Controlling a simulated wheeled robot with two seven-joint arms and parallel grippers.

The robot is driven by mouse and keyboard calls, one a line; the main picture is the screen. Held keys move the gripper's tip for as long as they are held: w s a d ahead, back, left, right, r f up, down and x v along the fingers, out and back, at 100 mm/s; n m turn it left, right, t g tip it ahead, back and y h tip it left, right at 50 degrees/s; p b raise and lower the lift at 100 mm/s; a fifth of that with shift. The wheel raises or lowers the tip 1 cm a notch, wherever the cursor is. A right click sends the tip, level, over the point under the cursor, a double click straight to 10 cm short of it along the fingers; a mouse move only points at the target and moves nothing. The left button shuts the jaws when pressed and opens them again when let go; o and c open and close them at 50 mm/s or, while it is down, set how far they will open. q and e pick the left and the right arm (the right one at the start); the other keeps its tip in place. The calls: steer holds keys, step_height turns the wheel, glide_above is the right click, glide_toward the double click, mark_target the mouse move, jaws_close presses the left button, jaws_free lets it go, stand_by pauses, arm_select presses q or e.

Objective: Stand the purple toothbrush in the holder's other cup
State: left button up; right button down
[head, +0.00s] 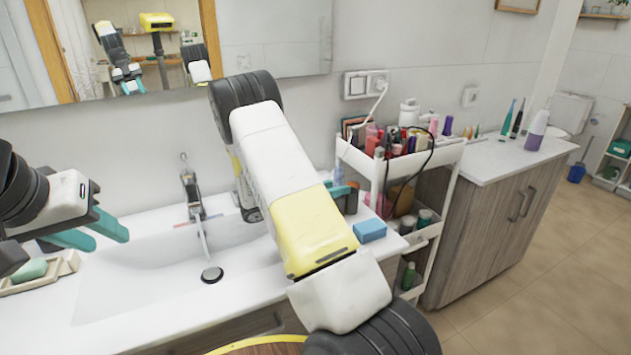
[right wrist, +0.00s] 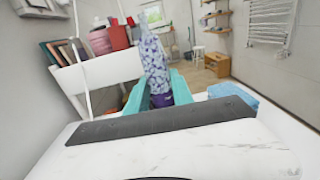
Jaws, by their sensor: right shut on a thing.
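My right gripper (head: 345,190) is low at the right end of the sink, partly hidden behind my own arm in the head view. In the right wrist view its teal fingers (right wrist: 158,95) are shut on an upright item with a white-blue patterned body (right wrist: 154,62) and purple lower part (right wrist: 162,100). I cannot tell whether it is the purple toothbrush. My left gripper (head: 108,238) is open and empty over the left side of the sink. A teal brush (head: 507,118) and a dark brush (head: 517,118) stand on the far right counter.
A white cart (head: 450,155) full of cosmetics stands right of the sink. A blue sponge (head: 369,231) lies on the sink's right edge. A soap dish (head: 62,266) is at lower left. A white-and-purple bottle (head: 537,130) stands on the far counter (head: 500,165). The basin (head: 140,290) is empty.

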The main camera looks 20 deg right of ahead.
steer(key=shift+f, duration=0.35)
steer(key=c, duration=1)
jaws_free()
steer(key=shift+c, duration=0.2)
steer(key=a, duration=0.7)
steer(key=shift+a, duration=0.4)
